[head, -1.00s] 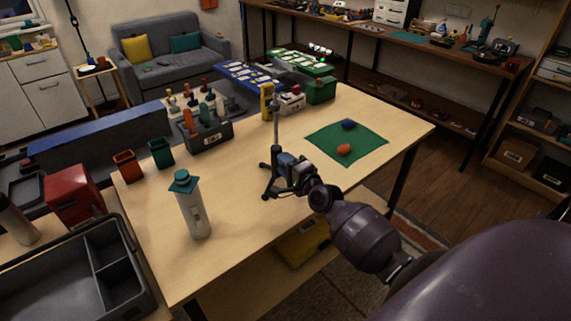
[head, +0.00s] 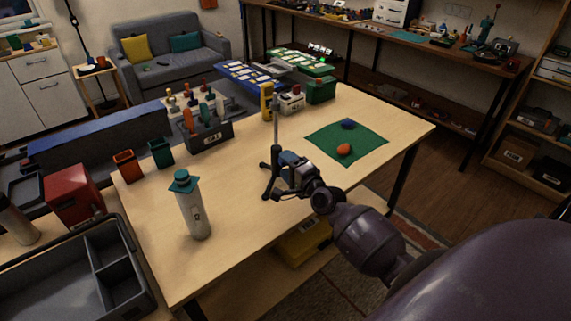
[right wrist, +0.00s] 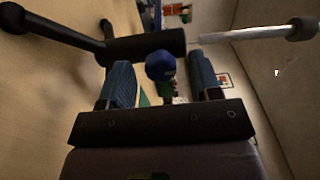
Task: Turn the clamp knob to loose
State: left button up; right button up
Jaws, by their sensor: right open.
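A dark stand with a legged base (head: 267,185) and a thin upright rod (head: 276,120) is on the wooden table. In the right wrist view its dark clamp body (right wrist: 145,45) lies across the top, with the pale rod (right wrist: 262,33) to the right. A round blue knob (right wrist: 160,65) shows in front of the clamp body. My right gripper (head: 284,168) is beside the stand, open, its two blue-grey fingers on either side of the knob, with gaps visible. In the head view the gripper hides the knob. I cannot tell the knob's setting. My left gripper is not in view.
A white bottle with a teal cap (head: 192,205) stands at the front left. A dark tool caddy (head: 207,138) and red and green cups stand behind. A green mat (head: 372,152) with blue and orange pieces lies to the right. The table's front middle is clear.

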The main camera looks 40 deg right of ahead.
jog(key=s, duration=0.9)
jog(key=shift+s+d, duration=0.25)
jog(key=shift+s, duration=0.15)
jog(key=n, duration=0.3)
jog(key=shift+a+f, duration=0.2)
jog(key=shift+f, duration=0.05)
jog(key=n, duration=0.2)
jog(key=shift+a+f+n+g, duration=0.15)
jog(key=shift+a+n+g, duration=0.2)
jog(key=shift+n+g, duration=0.05)
jog(key=s+a+f+n+g, duration=0.2)
jog(key=s+a+f+n, duration=0.2)
jog(key=s+f+n, duration=0.2)
jog(key=s+a+f+n+g+h, duration=0.1)
jog(key=s+a+f+n+g, duration=0.2)
jog(key=s+a+f+n, duration=0.2)
jog(key=s+f+n, duration=0.1)
jog(key=s+f, duration=0.2)
jog(key=s, duration=0.3)
jog(key=shift+s+a+g, duration=0.25)
jog(key=shift+a+g, duration=0.05)
